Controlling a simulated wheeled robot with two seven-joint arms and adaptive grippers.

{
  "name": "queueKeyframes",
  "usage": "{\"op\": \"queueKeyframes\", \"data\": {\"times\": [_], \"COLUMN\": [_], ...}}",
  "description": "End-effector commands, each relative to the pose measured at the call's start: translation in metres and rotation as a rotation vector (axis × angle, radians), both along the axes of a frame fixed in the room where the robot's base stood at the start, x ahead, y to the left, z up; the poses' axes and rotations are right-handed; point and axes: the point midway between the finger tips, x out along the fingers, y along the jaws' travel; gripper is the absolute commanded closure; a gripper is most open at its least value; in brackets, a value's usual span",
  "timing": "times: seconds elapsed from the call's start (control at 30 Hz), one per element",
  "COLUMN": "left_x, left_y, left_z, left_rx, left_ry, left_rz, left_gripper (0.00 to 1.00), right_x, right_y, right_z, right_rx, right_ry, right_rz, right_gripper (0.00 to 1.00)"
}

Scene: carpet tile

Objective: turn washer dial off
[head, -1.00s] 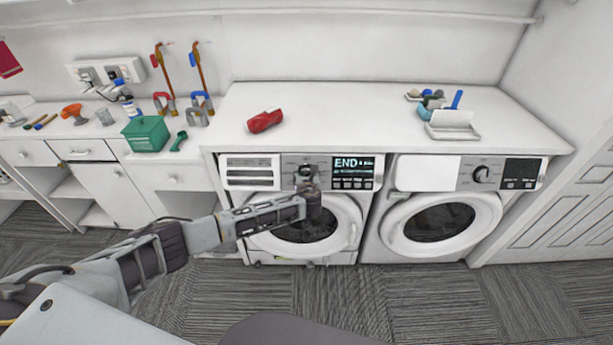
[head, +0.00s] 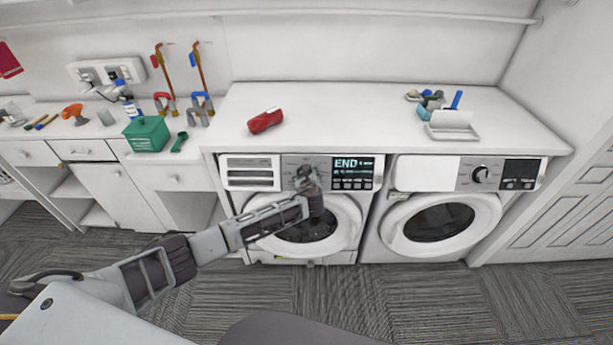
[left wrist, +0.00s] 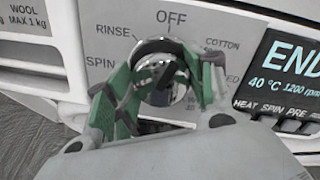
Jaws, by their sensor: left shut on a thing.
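The left washer (head: 250,205) stands under the counter, with its display (head: 353,172) reading END. In the left wrist view its round chrome dial (left wrist: 163,82) sits on a grey panel, with OFF printed above it and RINSE, SPIN and COTTON around it. My left gripper (head: 306,178) is at the dial, and in the left wrist view its green-padded fingers (left wrist: 168,70) lie on either side of the dial, shut on it. I cannot tell clearly which label the dial points to. In the head view the gripper largely hides the dial. My right gripper is not in view.
A second machine (head: 440,215) with its own dial (head: 481,174) stands to the right. The carpet in front is clear.

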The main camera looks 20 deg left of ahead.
Motion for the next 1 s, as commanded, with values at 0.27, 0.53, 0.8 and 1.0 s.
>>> {"op": "queueKeyframes", "data": {"times": [0.27, 0.53, 0.8, 1.0], "left_x": [-0.0005, -0.0003, -0.0002, -0.0002], "left_y": [0.0013, 0.0018, 0.0021, 0.0021], "left_z": [-0.0006, -0.0001, -0.0001, -0.0001], "left_rx": [-0.182, -0.279, -0.299, -0.299], "left_ry": [-0.051, -0.081, -0.088, -0.088], "left_rz": [0.099, 0.151, 0.161, 0.161], "left_gripper": [0.7, 0.7, 0.7, 0.7], "right_x": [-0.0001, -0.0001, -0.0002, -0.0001], "right_y": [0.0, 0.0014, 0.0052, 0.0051], "right_z": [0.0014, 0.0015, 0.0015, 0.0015], "right_rx": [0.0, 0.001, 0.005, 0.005], "right_ry": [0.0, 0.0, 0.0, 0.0], "right_rz": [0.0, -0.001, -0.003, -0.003], "right_gripper": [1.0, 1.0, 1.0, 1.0]}}
